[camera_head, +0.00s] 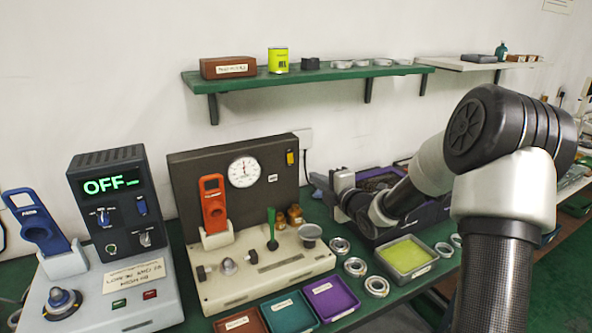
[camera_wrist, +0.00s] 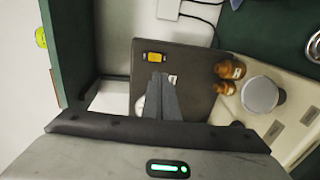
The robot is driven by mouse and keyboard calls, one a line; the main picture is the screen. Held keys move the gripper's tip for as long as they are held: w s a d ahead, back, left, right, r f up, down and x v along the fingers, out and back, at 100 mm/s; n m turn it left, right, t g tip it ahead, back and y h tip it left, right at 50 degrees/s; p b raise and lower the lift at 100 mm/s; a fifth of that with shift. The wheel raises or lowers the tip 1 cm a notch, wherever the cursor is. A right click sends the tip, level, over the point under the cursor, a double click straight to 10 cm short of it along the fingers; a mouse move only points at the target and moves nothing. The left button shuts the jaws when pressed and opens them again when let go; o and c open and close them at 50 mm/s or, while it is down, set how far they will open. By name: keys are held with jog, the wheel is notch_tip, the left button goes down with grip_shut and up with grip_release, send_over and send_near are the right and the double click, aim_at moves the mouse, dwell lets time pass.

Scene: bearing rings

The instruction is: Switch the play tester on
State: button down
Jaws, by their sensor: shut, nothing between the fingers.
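The bench unit with a dark upright panel (camera_head: 190,165), a round dial gauge (camera_head: 244,171) and a cream base (camera_head: 275,268) appears to be the play tester. A small yellow switch (camera_head: 291,158) sits at the panel's upper right; I cannot tell its position. In the wrist view the yellow switch (camera_wrist: 155,57) lies just beyond my fingertips on the dark panel (camera_wrist: 195,60). My gripper (camera_head: 322,184) is right of the panel, its fingers (camera_wrist: 160,78) together and empty. I see no clear contact with the switch. My fingers partly hide the dial in the wrist view.
Left stands another unit with a green OFF display (camera_head: 108,185) and a blue handset (camera_head: 38,222). A red handset (camera_head: 213,203) stands before the dark panel. Brown bottles (camera_wrist: 229,70) are near my gripper. Trays (camera_head: 332,298) and bearing rings (camera_head: 355,267) lie in front; a green shelf (camera_head: 300,77) is above.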

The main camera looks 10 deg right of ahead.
aim_at(291, 161)
dwell(0.4)
jog(key=p+x, duration=0.1)
jog(key=x, duration=1.3)
jog(key=shift+p, duration=0.35)
jog(key=f+b, duration=0.1)
jog(key=b, duration=0.1)
jog(key=shift+w+b, duration=0.1)
jog(key=shift+b, duration=0.3)
jog(key=shift+t+b, duration=0.3)
jog(key=shift+b, duration=0.75)
jog(key=shift+w+a+b, duration=0.1)
jog(key=shift+b, duration=0.7)
jog(key=shift+r+t+b, duration=0.3)
jog(key=shift+b, duration=0.05)
jog(key=shift+r+p, duration=0.25)
jog(key=shift+p, duration=0.15)
jog(key=shift+f, duration=0.1)
